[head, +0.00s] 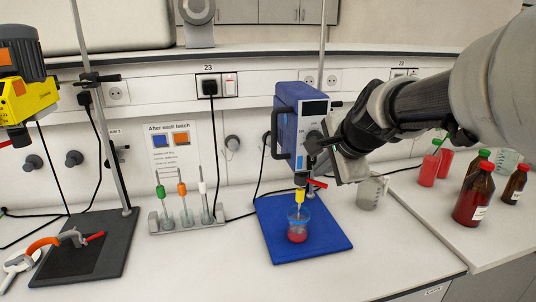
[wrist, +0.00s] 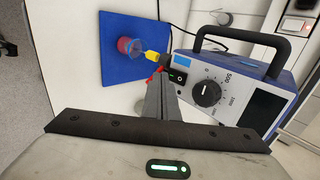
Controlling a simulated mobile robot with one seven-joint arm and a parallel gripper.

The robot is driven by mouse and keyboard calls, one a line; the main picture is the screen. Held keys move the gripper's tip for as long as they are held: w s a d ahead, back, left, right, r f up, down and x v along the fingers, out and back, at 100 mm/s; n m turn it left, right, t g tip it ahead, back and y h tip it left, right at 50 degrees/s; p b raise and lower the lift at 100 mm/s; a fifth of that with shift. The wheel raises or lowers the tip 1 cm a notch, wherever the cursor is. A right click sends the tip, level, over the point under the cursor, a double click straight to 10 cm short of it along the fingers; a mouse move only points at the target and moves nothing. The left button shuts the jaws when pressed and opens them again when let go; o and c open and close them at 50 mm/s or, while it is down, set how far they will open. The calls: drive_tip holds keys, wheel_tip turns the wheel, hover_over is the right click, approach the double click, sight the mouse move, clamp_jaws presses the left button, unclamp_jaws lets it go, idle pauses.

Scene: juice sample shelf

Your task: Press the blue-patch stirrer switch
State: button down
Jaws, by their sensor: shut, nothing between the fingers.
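The blue stirrer (head: 297,125) hangs on a stand over a blue base plate (head: 275,240); a beaker of red liquid (head: 297,232) is under it. In the wrist view the stirrer's front (wrist: 222,75) shows a blue patch (wrist: 196,60), a black dial (wrist: 207,93) and a black rocker switch (wrist: 178,78) marked with white. My gripper (head: 322,160) is in front of the stirrer's lower front. Its shut fingers (wrist: 158,82) are empty and appear beside the switch in the wrist view; I cannot tell whether they touch. In the head view the gripper hides the switch.
A yellow stirrer (head: 28,98) with an orange patch stands at the left. A rack (head: 185,222) of colour-topped tools is between them.

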sight(312, 163)
drive_tip(key=shift+w+a+f, duration=0.1)
drive_tip(key=shift+w+a, duration=0.05)
drive_tip(key=shift+w, duration=0.45)
drive_tip(key=shift+w+a, duration=0.15)
drive_tip(key=shift+w, duration=0.4)
drive_tip(key=shift+w, duration=0.1)
drive_tip(key=shift+r+p, duration=0.8)
drive_tip(key=shift+r, duration=0.05)
drive_tip(key=shift+f, duration=0.1)
